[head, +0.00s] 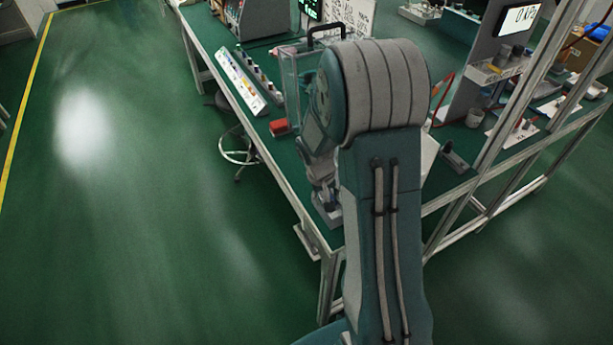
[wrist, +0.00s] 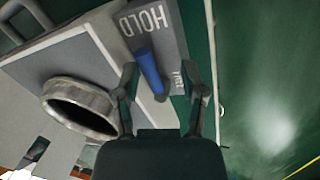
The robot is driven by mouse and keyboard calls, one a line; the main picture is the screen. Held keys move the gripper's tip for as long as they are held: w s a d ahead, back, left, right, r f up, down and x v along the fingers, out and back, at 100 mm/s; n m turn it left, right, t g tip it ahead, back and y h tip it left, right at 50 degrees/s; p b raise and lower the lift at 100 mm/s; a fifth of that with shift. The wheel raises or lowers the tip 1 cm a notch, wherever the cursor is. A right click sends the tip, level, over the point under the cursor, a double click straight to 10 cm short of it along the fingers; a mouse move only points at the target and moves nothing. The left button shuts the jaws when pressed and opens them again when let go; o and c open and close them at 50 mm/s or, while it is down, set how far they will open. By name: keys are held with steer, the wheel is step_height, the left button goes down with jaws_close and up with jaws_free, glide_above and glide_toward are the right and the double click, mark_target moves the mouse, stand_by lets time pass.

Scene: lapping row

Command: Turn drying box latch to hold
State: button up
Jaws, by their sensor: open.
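The latch (wrist: 150,72) is a blue lever on a dark plate (wrist: 172,28) in the wrist view. The plate reads HOLD, upside down, near the lever's upper end. A second word at the right is partly hidden by a finger. The plate is on a light grey box face (wrist: 60,58). My gripper (wrist: 160,84) is open, with one finger on each side of the blue lever; I cannot tell whether either finger touches it. In the head view my arm hides the latch, and my gripper (head: 326,188) shows low over the bench.
A round metal ring (wrist: 80,106) stands out from the grey face beside the left finger. In the head view the green bench (head: 282,150) bears a clear-walled case (head: 290,82), a red block (head: 279,127) and a sloped white panel (head: 240,82). Green floor lies open at left.

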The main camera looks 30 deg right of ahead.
steer(key=m, duration=0.3)
steer(key=a+m, duration=0.1)
steer(key=shift+w+a+g, duration=0.1)
steer(key=shift+w+g, duration=0.2)
steer(key=shift+w, duration=0.1)
steer(key=m, duration=0.3)
steer(key=w+a+m+y, duration=0.1)
steer(key=shift+w+m+g, duration=0.1)
steer(key=shift+m+g, duration=0.2)
steer(key=shift+m, duration=0.1)
step_height(320, 180, up, 11)
steer(key=w+a, duration=0.1)
steer(key=w, duration=0.1)
steer(key=s+a+r+n+t, duration=0.2)
steer(key=s+a+r+n, duration=0.2)
steer(key=s+r, duration=0.3)
steer(key=s+a+r+n+t, duration=0.3)
steer(key=s+a+r+n, duration=0.1)
steer(key=s+r, duration=0.3)
steer(key=shift+s+a+y, duration=0.3)
steer(key=shift+s+a, duration=0.15)
steer(key=shift+w+r, duration=0.1)
